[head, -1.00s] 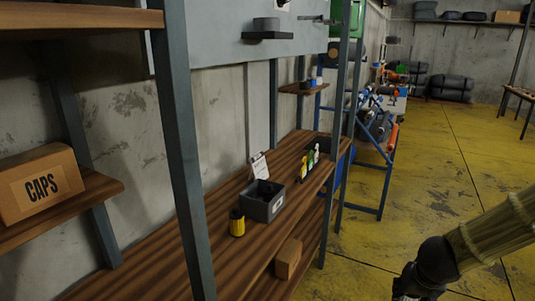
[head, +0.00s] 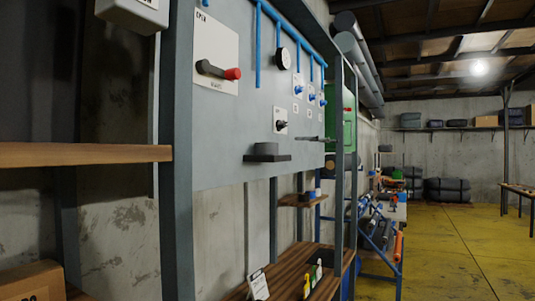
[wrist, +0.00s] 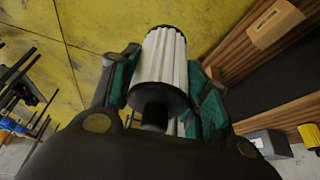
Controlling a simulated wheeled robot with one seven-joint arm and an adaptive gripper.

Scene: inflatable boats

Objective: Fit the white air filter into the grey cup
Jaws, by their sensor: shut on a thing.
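The white air filter (wrist: 164,62) is a pleated white cylinder with a black end cap. It shows in the wrist view, between the green-padded fingers of my gripper (wrist: 165,72), which is shut on it. Yellow floor lies behind it. In the head view, a short dark-grey cylinder on a flat bracket juts from the wall panel; it looks like the grey cup (head: 266,149). Its inside cannot be seen from here. My gripper and the filter are out of the head view, so their distance from the cup cannot be told.
The grey panel (head: 228,130) carries a red-tipped lever (head: 218,70), blue pipes and a gauge. Shelf posts and a wooden shelf (head: 85,153) stand at the left. A wooden bench shelf with bottles lies below the panel. Yellow floor (head: 450,250) is open at the right.

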